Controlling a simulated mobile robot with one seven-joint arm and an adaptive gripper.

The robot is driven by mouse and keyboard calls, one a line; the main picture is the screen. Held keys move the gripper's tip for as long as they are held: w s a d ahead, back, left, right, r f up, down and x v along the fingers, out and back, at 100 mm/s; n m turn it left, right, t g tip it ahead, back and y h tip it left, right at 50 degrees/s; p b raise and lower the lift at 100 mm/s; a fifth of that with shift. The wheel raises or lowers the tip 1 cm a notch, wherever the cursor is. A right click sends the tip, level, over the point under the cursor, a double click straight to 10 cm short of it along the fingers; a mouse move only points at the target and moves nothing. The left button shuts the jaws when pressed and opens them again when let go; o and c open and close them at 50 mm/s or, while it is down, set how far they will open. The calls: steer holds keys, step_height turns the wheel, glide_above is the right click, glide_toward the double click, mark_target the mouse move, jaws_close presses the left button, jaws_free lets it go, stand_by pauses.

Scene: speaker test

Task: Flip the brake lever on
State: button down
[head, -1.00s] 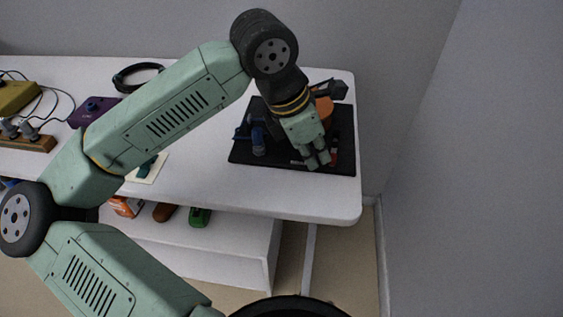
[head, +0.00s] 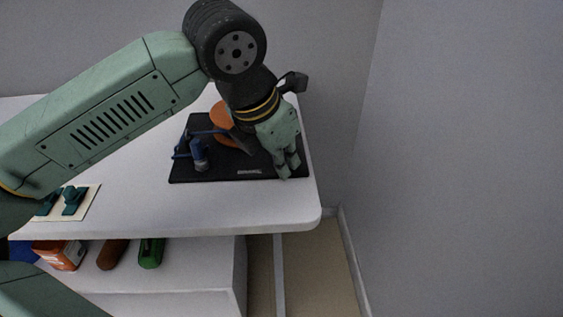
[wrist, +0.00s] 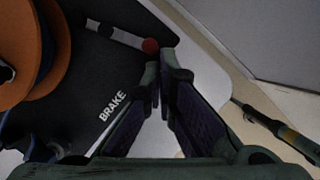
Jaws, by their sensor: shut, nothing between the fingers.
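The brake lever (wrist: 150,46) shows in the wrist view as a light and dark strip ending in a red knob, on a black board (wrist: 85,70). White "BRAKE" lettering lies on the board nearby. In the head view the board (head: 222,171) sits at the table's right end, and my gripper hides the lever. My gripper (head: 290,171) points down over the board's front right part. In the wrist view its fingertips (wrist: 158,76) are together and empty, just below the red knob. I cannot tell whether they touch it.
An orange round part (head: 222,114) and a blue part (head: 199,155) stand on the board, left of my gripper. A pale plate with teal parts (head: 72,201) lies on the white table (head: 150,215). A grey wall (head: 460,150) is at the right.

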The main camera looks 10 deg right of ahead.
steer(key=shift+w, duration=0.1)
stand_by(0.6)
steer(key=shift+w+a, duration=0.4)
steer(key=shift+w, duration=0.2)
